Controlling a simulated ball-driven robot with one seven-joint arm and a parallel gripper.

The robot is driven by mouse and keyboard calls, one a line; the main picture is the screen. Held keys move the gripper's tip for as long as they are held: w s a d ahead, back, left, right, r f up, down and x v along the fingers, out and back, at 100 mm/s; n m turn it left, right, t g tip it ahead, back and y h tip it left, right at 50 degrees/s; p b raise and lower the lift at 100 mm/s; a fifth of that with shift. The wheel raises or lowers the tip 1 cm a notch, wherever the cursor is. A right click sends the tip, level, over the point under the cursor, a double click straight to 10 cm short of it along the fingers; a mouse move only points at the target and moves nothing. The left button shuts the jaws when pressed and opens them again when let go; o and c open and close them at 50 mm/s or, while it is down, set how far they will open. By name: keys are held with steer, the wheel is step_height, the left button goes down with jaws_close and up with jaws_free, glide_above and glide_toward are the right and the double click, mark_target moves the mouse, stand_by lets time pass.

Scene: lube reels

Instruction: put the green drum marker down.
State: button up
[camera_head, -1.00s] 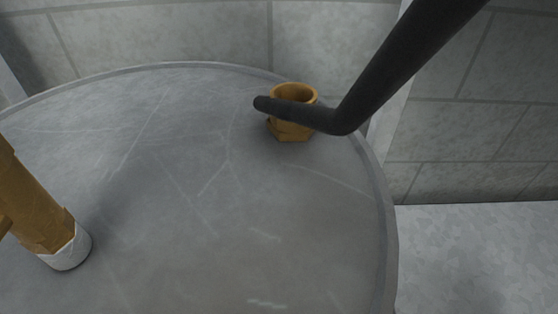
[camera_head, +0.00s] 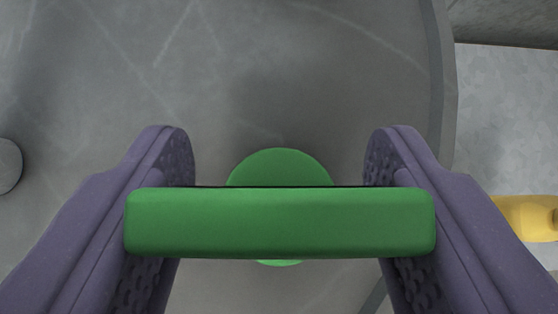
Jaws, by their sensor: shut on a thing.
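The green drum marker (camera_head: 280,222) is in the middle of the camera view, with a wide bar across the top and a round green part showing behind it. My gripper (camera_head: 280,190), with two purple fingers, is shut on it, one finger at each end of the bar. The grey, scratched drum top (camera_head: 90,85) lies beneath. The bar hides most of the marker's lower part, so I cannot tell whether it touches the drum top.
The drum's raised rim (camera_head: 440,90) curves down the right side. Beyond it are pale floor (camera_head: 500,110) and a yellow object (camera_head: 525,218), partly hidden by my right finger. A grey round-ended thing (camera_head: 8,165) shows at the left edge.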

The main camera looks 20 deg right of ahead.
steer(key=shift+f, duration=0.2)
steer(key=o, duration=1.1)
steer(key=shift+o, duration=0.2)
steer(key=shift+r, duration=0.3)
steer(key=p+v, duration=0.1)
steer(key=v, duration=0.2)
steer(key=shift+s+d+r, duration=0.1)
steer(key=s+a+p, duration=0.3)
steer(key=s, duration=0.8)
steer(key=shift+s+a+f, duration=0.2)
steer(key=shift+a, duration=0.2)
